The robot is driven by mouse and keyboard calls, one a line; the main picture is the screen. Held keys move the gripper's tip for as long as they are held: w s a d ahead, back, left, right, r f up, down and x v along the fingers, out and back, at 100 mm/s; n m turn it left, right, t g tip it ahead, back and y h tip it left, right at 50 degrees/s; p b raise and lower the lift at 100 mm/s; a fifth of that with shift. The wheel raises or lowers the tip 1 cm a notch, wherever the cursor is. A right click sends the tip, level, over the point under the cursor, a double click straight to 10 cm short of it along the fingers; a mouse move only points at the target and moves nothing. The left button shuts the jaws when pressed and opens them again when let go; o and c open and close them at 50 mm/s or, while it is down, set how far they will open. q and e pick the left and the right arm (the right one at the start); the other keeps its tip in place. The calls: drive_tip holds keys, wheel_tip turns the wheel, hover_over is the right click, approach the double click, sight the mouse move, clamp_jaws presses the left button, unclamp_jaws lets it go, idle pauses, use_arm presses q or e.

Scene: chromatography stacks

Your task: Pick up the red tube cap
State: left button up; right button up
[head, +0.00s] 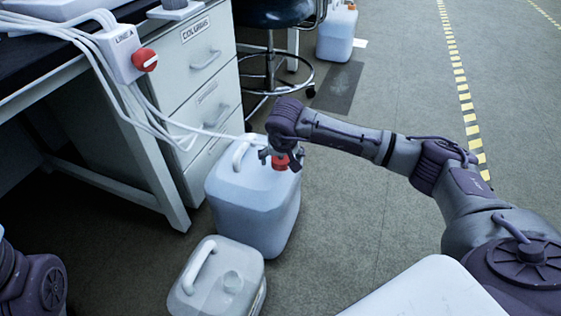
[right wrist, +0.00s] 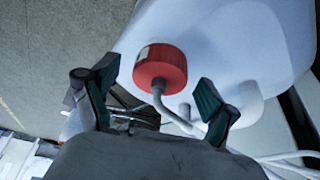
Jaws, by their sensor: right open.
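The red tube cap (head: 280,162) is on top of the large pale-blue jug (head: 250,205), partly hidden by my right gripper. In the right wrist view the cap (right wrist: 160,66) is a red disc with a small white label on its side and a grey tube coming out of its middle. My right gripper (head: 280,159) is above the jug top. In the right wrist view its two dark-green fingers (right wrist: 157,78) are open, one on each side of the cap, with gaps visible. My left gripper is not in view.
A smaller translucent jug (head: 222,280) stands in front. White tubes (head: 150,125) run from a box with a red knob (head: 145,60) to the large jug. A drawer cabinet (head: 205,85) and stool (head: 275,15) are behind. Floor on the right is clear.

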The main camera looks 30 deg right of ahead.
drive_tip(key=c, duration=1.3)
